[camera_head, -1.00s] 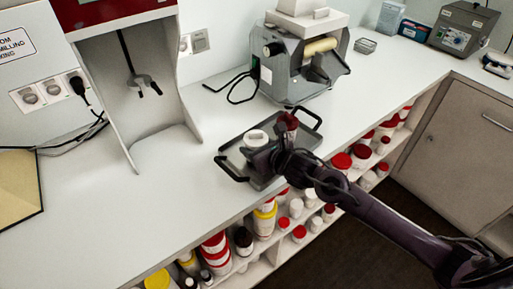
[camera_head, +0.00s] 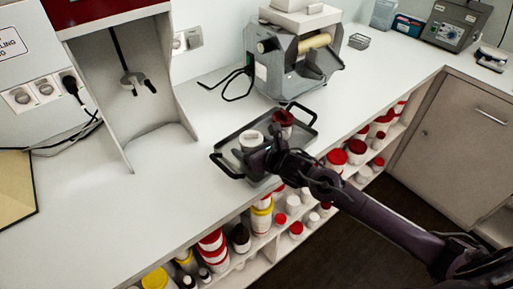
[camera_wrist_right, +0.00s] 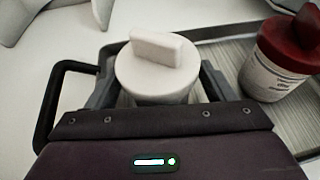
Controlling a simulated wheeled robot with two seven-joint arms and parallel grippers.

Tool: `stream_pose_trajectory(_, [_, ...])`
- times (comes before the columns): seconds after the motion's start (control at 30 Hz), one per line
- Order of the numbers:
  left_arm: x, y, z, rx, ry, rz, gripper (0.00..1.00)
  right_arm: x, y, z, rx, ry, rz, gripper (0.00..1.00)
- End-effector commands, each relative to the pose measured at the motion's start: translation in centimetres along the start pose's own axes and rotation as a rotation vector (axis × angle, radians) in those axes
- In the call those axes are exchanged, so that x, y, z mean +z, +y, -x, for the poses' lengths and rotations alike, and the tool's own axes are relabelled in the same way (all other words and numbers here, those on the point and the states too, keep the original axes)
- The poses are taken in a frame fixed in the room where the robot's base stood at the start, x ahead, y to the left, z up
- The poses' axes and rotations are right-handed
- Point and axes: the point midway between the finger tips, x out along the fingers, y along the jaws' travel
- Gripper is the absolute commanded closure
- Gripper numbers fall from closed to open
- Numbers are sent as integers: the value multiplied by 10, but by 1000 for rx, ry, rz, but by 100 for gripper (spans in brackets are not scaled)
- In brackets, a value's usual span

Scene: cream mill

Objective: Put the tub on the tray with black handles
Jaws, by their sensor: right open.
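The grey tray with black handles (camera_head: 226,160) lies on the counter. A white tub with a white lid (camera_head: 250,139) stands upright on its left part; it also shows in the wrist view (camera_wrist_right: 157,72). A tub with a dark red lid (camera_head: 284,118) stands on the tray too, at the right in the wrist view (camera_wrist_right: 285,55). My right gripper (camera_head: 257,150) is open at the near side of the white tub. In the wrist view its fingers (camera_wrist_right: 160,88) show on either side of that tub. The white tub's lower part is partly hidden. My left gripper is not in view.
A grey mill machine (camera_head: 295,60) stands behind the tray. A red-and-white cabinet (camera_head: 130,80) with a stirrer-like clamp stands at the left. Shelves below the counter hold several tubs (camera_head: 212,245). The counter left of the tray is clear.

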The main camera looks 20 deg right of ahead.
Motion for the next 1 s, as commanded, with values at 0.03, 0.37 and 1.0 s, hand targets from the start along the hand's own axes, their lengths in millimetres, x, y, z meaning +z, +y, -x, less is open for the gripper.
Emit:
stream_pose_trajectory(0.03, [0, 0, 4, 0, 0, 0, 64, 4, 0, 2, 0, 0, -1, 24])
stream_pose_trajectory(0.37, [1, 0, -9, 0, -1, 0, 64, -2, 0, 58, 0, 4, 7, 24])
stream_pose_trajectory(1.0, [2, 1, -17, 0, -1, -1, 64, 2, 0, 121, 0, -1, -1, 24])
